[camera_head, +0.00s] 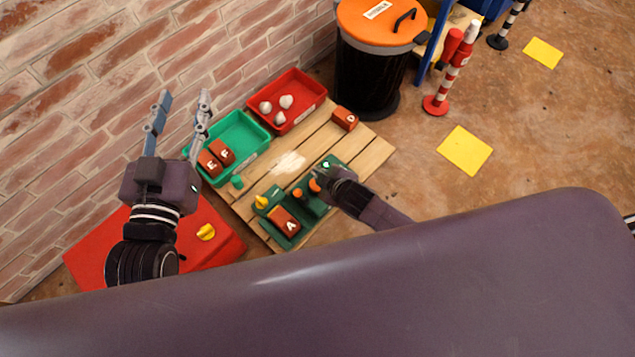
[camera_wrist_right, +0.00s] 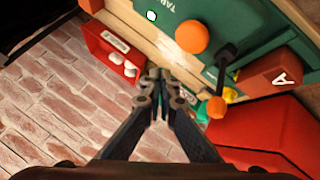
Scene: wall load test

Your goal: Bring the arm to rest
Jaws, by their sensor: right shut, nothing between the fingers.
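My left gripper (camera_head: 184,100) is raised at the left in the head view. Its two fingers stand apart and nothing shows between them. My right gripper (camera_head: 318,174) is over the green station on the pallet in the head view, and its fingertips are hard to make out there. In the right wrist view my right gripper (camera_wrist_right: 159,80) has its fingertips together, holding nothing. They are close to the station's orange knobs (camera_wrist_right: 191,36) in the picture; whether they touch anything I cannot tell.
A green station (camera_head: 264,201) with brick A (camera_head: 284,220) is on the wooden pallet (camera_head: 372,156). A green tray (camera_head: 247,130) holds two bricks; a red tray (camera_head: 306,91) holds white lumps. A black bin (camera_head: 368,80) stands behind. A brick wall (camera_head: 90,110) borders the left.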

